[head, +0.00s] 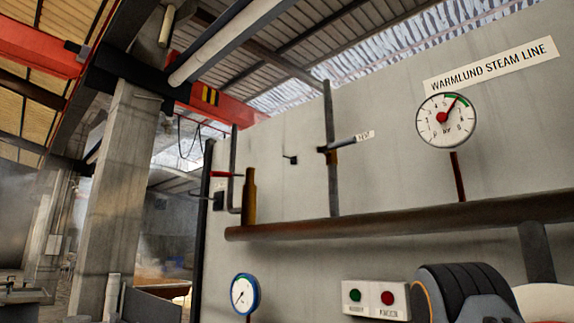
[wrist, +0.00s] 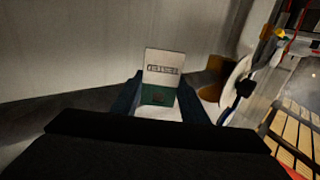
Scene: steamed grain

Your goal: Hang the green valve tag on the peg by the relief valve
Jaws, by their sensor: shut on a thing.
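In the wrist view my gripper (wrist: 158,105) is shut on a tag with a green lower part (wrist: 158,95) and a white upper part (wrist: 162,65) bearing dark, unreadable marks. The tag stands up between the two dark fingers. In the head view a brass-coloured upright body with a red lever, which looks like the relief valve (head: 249,197), stands on the brown pipe at its left end. A small dark peg (head: 291,160) sticks out of the wall to its right, bare. The gripper and the tag are not visible in the head view.
The brown pipe (head: 400,219) runs along the wall. A grey upright pipe (head: 331,185) carries a valve with a dark handle (head: 342,145). A white gauge (head: 446,119), a blue-rimmed gauge (head: 244,294) and a button box (head: 374,299) are also there. My arm fills the lower right.

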